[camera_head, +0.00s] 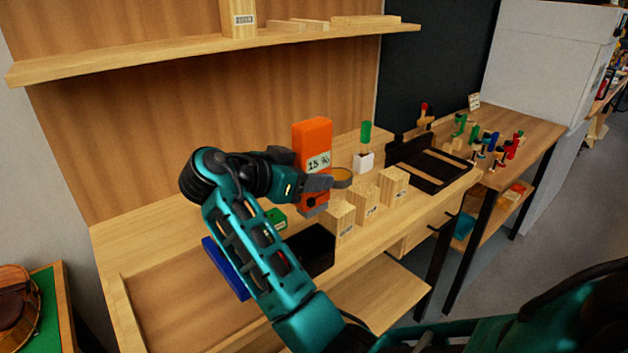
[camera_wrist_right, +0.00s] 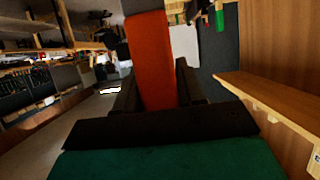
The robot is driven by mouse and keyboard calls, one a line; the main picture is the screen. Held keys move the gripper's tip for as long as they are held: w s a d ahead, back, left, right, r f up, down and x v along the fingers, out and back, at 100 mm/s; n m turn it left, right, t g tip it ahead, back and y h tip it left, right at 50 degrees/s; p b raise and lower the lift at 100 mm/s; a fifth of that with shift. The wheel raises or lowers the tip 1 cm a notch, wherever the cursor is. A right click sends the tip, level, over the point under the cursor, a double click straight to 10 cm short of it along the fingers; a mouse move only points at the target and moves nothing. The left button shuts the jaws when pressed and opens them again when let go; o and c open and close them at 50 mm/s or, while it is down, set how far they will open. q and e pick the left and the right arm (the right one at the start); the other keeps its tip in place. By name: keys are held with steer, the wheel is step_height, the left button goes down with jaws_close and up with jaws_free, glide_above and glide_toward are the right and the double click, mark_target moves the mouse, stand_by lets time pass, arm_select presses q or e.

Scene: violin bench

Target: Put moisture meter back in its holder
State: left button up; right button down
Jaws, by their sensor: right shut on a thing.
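The orange moisture meter (camera_head: 312,142), with a "15 %" display, is upright above the bench. My right gripper (camera_head: 318,184) is shut on its lower part, and the meter's dark lower end shows below the fingers. In the right wrist view the meter (camera_wrist_right: 152,60) stands between the two dark fingers. An open black box (camera_head: 318,248) sits at the bench's front edge, below the meter and slightly right of my forearm; I cannot tell whether it is the holder. My left gripper is not in view.
Labelled wooden blocks (camera_head: 342,218) stand right of the black box. A green-handled tool in a white base (camera_head: 364,150), a round tin (camera_head: 342,177) and a black tray (camera_head: 432,164) are behind. A blue item (camera_head: 222,262) lies left of my forearm. A shelf (camera_head: 200,54) hangs above.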

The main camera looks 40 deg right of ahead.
mark_target(307, 216)
steer(key=shift+a+r, duration=0.15)
steer(key=shift+a, duration=0.25)
steer(key=shift+d, duration=0.1)
step_height(307, 216, down, 6)
steer(key=b, duration=0.4)
steer(key=shift+r, duration=0.1)
steer(key=shift+f+b, duration=1.05)
steer(key=shift+f, duration=0.1)
steer(key=shift+f, duration=0.2)
steer(key=shift+f+b, duration=1.3)
steer(key=shift+f, duration=0.2)
steer(key=c, duration=0.6)
jaws_free()
